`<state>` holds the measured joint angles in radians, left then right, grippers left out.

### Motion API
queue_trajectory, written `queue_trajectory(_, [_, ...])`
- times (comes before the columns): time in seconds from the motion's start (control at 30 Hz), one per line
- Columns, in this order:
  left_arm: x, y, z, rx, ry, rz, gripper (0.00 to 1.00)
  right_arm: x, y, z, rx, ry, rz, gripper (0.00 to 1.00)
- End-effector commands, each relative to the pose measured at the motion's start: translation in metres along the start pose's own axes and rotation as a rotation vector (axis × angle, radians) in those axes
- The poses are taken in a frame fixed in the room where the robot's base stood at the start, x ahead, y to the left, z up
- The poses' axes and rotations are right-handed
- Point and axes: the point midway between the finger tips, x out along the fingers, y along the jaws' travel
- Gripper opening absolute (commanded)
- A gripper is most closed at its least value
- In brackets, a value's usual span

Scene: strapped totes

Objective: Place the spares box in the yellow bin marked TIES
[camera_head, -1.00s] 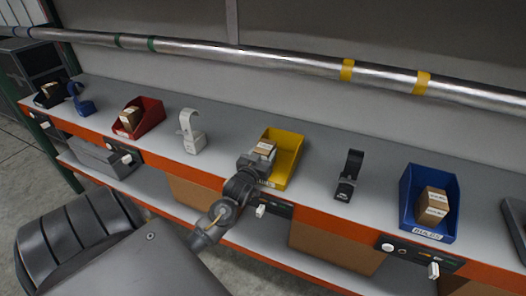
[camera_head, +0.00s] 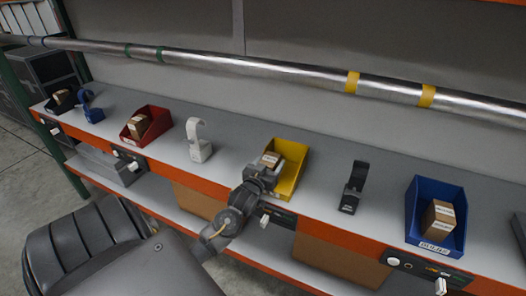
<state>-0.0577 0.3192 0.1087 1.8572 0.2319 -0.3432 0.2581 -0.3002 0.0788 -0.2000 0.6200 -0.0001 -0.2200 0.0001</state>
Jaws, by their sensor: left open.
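The yellow bin (camera_head: 297,165) stands on the grey bench near the middle of the head view. A small brown box with a pale label (camera_head: 271,159) shows at the bin's left side, just beyond my left gripper (camera_head: 263,171). My left gripper is open at the bin's front left, and it hides the bin's front label and part of the box. I cannot tell whether the box rests on the bin floor. Which box is the spares box cannot be read. My right gripper is not in view.
A blue bin (camera_head: 449,193) with a brown box (camera_head: 438,217) stands at right, and a red bin (camera_head: 157,116) with a box at left. A black stand (camera_head: 354,187) and a white stand (camera_head: 198,142) flank the yellow bin. A metal pipe (camera_head: 220,62) runs above the bench.

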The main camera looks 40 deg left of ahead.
Motion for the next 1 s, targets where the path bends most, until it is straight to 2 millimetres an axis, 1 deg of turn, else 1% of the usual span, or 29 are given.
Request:
queue_trajectory(0.03, [-0.001, -0.007, -0.015, 0.002, 0.022, -0.014, 0.73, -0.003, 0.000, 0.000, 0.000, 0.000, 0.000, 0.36])
queue_trajectory(0.07, [-0.007, -0.007, -0.011, 0.001, 0.021, -0.014, 0.73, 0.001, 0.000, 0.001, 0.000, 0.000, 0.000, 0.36])
queue_trajectory(0.2, [-0.038, -0.003, -0.008, 0.000, 0.018, -0.007, 0.73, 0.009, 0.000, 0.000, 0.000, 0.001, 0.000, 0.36])
queue_trajectory(0.4, [-0.081, 0.000, -0.007, -0.001, 0.016, -0.003, 0.73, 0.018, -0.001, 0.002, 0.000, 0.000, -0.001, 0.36])
queue_trajectory(0.53, [-0.101, -0.001, -0.007, 0.000, 0.015, -0.004, 0.73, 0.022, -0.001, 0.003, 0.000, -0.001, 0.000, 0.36])
queue_trajectory(0.7, [-0.116, -0.001, -0.008, 0.000, 0.016, -0.005, 0.73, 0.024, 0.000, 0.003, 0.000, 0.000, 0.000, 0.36])
queue_trajectory(1.0, [-0.118, -0.001, -0.009, 0.000, 0.015, -0.004, 0.73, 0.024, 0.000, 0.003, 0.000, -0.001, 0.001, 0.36])
